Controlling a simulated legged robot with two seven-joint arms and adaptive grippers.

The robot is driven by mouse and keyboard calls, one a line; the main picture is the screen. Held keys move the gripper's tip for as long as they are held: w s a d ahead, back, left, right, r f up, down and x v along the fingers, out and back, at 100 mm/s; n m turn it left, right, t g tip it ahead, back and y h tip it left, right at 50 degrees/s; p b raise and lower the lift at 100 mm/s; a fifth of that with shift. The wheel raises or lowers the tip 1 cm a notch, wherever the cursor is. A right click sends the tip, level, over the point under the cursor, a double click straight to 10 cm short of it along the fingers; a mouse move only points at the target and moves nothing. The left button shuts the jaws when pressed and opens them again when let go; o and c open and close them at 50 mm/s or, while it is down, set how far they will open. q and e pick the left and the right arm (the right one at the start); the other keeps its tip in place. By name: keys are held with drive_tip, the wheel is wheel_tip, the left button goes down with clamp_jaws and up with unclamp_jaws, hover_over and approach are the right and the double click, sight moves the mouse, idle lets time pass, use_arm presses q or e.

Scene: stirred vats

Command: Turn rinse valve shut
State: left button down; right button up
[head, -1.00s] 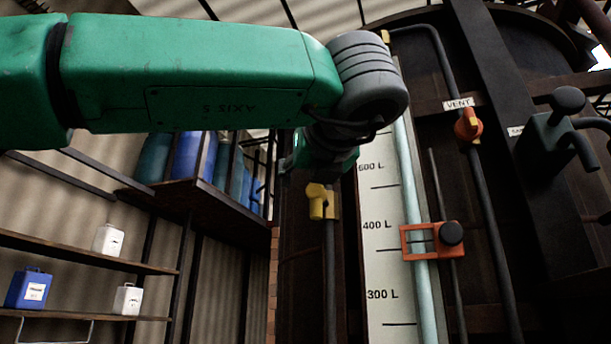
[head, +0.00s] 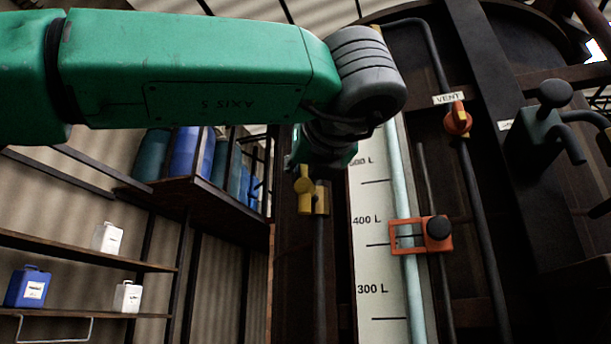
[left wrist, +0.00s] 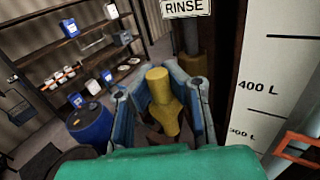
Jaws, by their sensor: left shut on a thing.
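The yellow rinse valve (head: 304,190) sits on a dark vertical pipe left of the level scale in the head view. In the left wrist view its yellow handle (left wrist: 161,100) stands between the blue-grey fingers of my left gripper (left wrist: 160,85), which is shut on it. A RINSE sign (left wrist: 185,8) is above the valve in that view. My right gripper is in neither view.
The white level scale (head: 374,250) with an orange clamp (head: 404,237) stands right of the valve. A VENT valve (head: 458,120) and a dark green fitting (head: 540,130) are farther right. Shelves (head: 90,255) with containers are at left, and a blue drum (left wrist: 90,125) stands below.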

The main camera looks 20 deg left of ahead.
use_arm(q)
drive_tip(key=shift+d+f, duration=0.15)
drive_tip(key=shift+f, duration=0.05)
drive_tip(key=d+m+t+h+b, duration=0.1)
drive_tip(key=m+t+b, duration=0.2)
drive_tip(key=m, duration=0.3)
drive_tip(key=f+m+t+h+b, duration=0.1)
drive_tip(key=m+t+h+b, duration=0.1)
drive_tip(key=m+b, duration=0.2)
drive_tip(key=d+f+m+t+h+b, duration=0.1)
drive_tip(key=m+t+h+b, duration=0.1)
drive_tip(key=m, duration=0.6)
drive_tip(key=shift+d+f+t+b, duration=0.15)
drive_tip(key=shift+d+t+b, duration=0.2)
drive_tip(key=shift+t+b, duration=0.6)
drive_tip(key=shift+d+f+m+t+h+b, duration=0.1)
drive_tip(key=shift+f+m+t+h+b, duration=0.1)
drive_tip(key=shift+m+h, duration=1.4)
drive_tip(key=shift+d+f+m+t+h+b, duration=0.1)
drive_tip(key=shift+f+m+h+b, duration=0.1)
drive_tip(key=shift+m+h, duration=1.4)
drive_tip(key=shift+m+y, duration=0.3)
drive_tip(key=shift+m, duration=0.2)
drive_tip(key=c, duration=1.5)
unclamp_jaws()
drive_tip(key=shift+s, duration=0.1)
drive_tip(key=shift+o, duration=0.2)
drive_tip(key=shift+r, duration=0.2)
